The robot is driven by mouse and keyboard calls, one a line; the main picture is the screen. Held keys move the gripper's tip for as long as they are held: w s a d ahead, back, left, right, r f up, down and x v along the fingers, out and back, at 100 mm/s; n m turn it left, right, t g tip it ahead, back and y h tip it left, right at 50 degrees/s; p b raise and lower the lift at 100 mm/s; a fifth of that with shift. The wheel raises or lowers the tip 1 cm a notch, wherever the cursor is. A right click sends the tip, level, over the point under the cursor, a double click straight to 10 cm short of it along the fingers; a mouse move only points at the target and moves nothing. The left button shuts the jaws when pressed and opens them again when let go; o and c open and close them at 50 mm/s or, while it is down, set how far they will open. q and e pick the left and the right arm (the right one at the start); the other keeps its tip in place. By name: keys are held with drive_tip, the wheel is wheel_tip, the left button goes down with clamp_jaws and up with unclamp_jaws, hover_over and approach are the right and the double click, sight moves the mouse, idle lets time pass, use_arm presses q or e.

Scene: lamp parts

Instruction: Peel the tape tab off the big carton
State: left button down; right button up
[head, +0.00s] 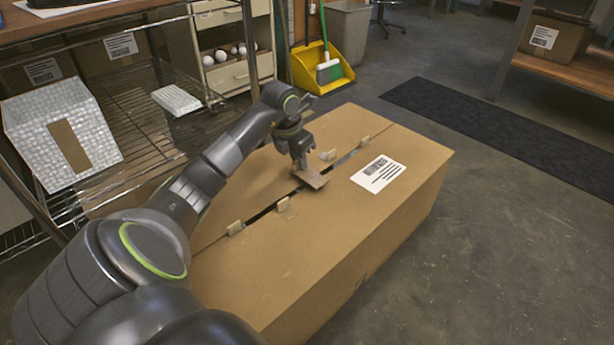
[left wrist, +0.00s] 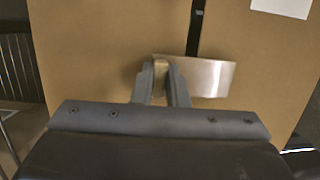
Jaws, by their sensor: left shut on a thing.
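The big carton (head: 330,245) stands on the floor with its top closed and a dark seam running along it. My left gripper (head: 302,166) is over the seam near the middle of the top, shut on the tape tab. The brown tape (head: 316,179) extends to the right from the fingers. In the left wrist view the glossy tape (left wrist: 212,77) crosses over the dark seam, and its pale end is between the fingers (left wrist: 162,75). I cannot tell how much of the tape still touches the carton. My right gripper is not in view.
Several small cream tabs (head: 283,204) sit along the seam. A white barcode label (head: 379,174) is on the carton top. A wire rack (head: 125,125) with a bubble-wrapped box (head: 62,133) stands at left. A yellow dustpan (head: 322,67) is behind.

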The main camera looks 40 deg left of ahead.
use_arm(q)
drive_tip(key=shift+w+p+v, duration=0.25)
drive_tip(key=shift+p+v, duration=0.45)
drive_tip(key=shift+v, duration=0.25)
drive_tip(key=shift+w+p+v, duration=0.2)
drive_tip(key=shift+p+v, duration=0.55)
drive_tip(key=shift+v, duration=0.2)
drive_tip(key=shift+w+p+v, duration=0.25)
drive_tip(key=shift+p+v, duration=0.45)
drive_tip(key=shift+v, duration=0.25)
drive_tip(key=shift+r, duration=0.2)
